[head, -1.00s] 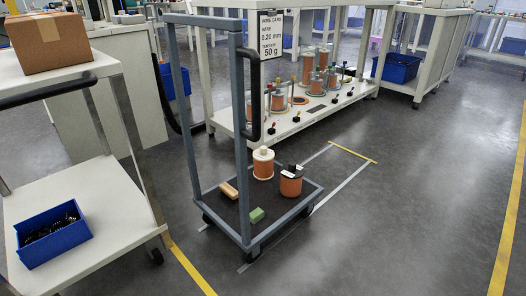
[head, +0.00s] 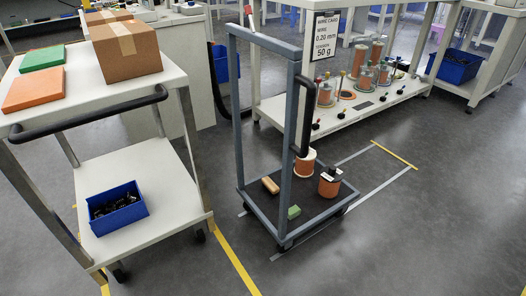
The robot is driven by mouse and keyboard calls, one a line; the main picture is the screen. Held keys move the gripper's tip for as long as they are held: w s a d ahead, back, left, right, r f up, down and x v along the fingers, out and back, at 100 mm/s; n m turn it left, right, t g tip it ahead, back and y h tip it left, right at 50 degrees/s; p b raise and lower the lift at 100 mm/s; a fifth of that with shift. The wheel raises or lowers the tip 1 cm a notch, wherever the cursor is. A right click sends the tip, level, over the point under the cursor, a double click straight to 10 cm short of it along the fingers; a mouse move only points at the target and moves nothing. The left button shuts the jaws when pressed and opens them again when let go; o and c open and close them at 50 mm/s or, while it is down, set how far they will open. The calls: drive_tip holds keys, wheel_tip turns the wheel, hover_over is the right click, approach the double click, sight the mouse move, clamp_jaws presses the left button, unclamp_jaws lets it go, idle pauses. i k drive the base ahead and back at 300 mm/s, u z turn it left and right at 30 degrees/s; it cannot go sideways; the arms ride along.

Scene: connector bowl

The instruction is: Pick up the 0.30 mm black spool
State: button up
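A copper-orange spool (head: 329,187) with a black top and a small white label stands upright on the dark lower deck (head: 318,203) of a grey-blue wire cart. A second orange spool with a white top (head: 304,166) stands just behind and left of it, partly hidden by the cart's post and black handle. The label writing on the black-topped spool is too small to read. The cart's sign (head: 325,36) reads 0.20 mm and 50 g. My gripper is not in view.
A tan block (head: 270,185) and a green block (head: 294,212) lie on the cart deck. The cart's frame (head: 287,150) rises in front of the spools. A white trolley (head: 150,190) with a blue bin (head: 117,208) stands left. Floor to the right is clear.

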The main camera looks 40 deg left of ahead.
sight(331, 178)
drive_tip(key=u, duration=0.6)
drive_tip(key=i, duration=0.35)
drive_tip(key=u, duration=0.4)
